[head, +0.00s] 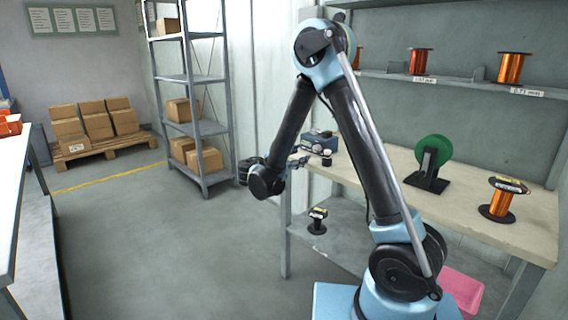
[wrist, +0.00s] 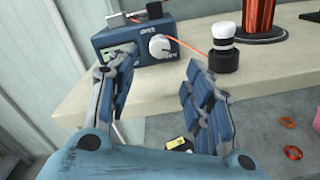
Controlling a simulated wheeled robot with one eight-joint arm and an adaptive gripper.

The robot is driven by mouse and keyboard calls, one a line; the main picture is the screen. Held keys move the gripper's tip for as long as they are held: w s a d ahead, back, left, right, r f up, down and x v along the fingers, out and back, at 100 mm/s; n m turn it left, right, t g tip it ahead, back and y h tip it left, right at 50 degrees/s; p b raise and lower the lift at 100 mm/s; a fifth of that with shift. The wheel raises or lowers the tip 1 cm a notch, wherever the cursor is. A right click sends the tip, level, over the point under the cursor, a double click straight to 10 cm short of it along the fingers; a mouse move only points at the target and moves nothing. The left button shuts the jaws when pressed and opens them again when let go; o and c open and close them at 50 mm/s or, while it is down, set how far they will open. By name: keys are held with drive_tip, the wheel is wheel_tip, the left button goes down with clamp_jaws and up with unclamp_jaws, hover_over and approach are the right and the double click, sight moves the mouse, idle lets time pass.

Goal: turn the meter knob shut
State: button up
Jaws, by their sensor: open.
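The meter (wrist: 135,37) is a small blue box on the bench in the wrist view, with a display on its left part. Its white knob (wrist: 160,46) sits on the right of its front face. In the head view the meter (head: 319,141) stands at the bench's far left end. My gripper (wrist: 157,85) is open and empty, its two fingers spread in front of the meter. The left finger overlaps the display in the picture; the knob shows in the gap between the fingers, apart from both as far as I can tell.
A black and white post (wrist: 224,47) stands right of the meter, near the right finger. A copper spool (wrist: 258,15) is behind it. An orange wire runs across from the meter. In the head view a green wheel (head: 433,151) and a copper spool (head: 501,200) stand farther right on the bench (head: 385,160).

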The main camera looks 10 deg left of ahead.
drive_tip(key=x, duration=0.9)
drive_tip(key=shift+w+d+r, duration=0.1)
drive_tip(key=shift+w+d, duration=0.15)
drive_tip(key=shift+d, duration=0.05)
drive_tip(key=shift+s+a+n, duration=0.1)
drive_tip(key=shift+a+n, duration=0.1)
drive_tip(key=shift+n, duration=0.3)
drive_tip(key=n, duration=0.3)
drive_tip(key=v, duration=1.7)
drive_tip(key=shift+s+a+n, duration=0.2)
drive_tip(key=shift+n, duration=0.1)
drive_tip(key=n, duration=0.2)
approach(315, 149)
drive_tip(key=x, duration=0.9)
drive_tip(key=shift+w, duration=0.25)
